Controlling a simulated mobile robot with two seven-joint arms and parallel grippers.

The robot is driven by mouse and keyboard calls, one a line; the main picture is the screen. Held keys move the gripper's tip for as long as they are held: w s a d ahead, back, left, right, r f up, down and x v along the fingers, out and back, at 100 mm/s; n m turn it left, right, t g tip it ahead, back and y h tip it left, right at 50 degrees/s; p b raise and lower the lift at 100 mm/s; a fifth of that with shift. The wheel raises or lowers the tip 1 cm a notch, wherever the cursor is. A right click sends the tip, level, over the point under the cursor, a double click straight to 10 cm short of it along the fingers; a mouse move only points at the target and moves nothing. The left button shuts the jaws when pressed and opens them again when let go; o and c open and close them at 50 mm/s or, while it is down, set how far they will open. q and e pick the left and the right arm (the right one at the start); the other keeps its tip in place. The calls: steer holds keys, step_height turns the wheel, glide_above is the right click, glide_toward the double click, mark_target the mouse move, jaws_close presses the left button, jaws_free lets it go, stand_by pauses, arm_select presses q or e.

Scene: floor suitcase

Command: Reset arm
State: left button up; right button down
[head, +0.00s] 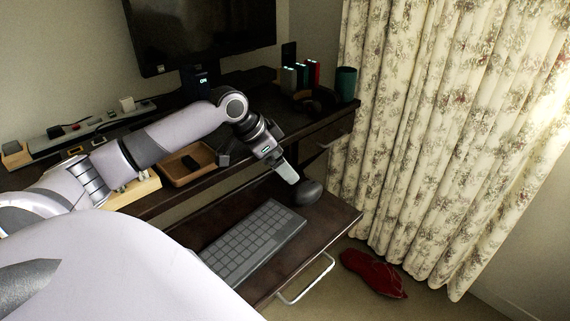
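My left arm reaches in from the left over the dark desk. My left gripper (287,174) hangs at its end, above the desk's front edge and close to the dark mouse (307,192). Its fingers are seen nearly edge-on, so I cannot tell whether they are open or shut. No held object shows at the fingers. My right gripper is not in view.
A grey keyboard (255,241) and the mouse lie on the lower shelf (338,218), which has a metal handle (304,281). A wooden tray (187,163), monitor (205,30) and green cup (346,83) are behind. Curtains (440,130) hang right; a red item (373,273) lies on the floor.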

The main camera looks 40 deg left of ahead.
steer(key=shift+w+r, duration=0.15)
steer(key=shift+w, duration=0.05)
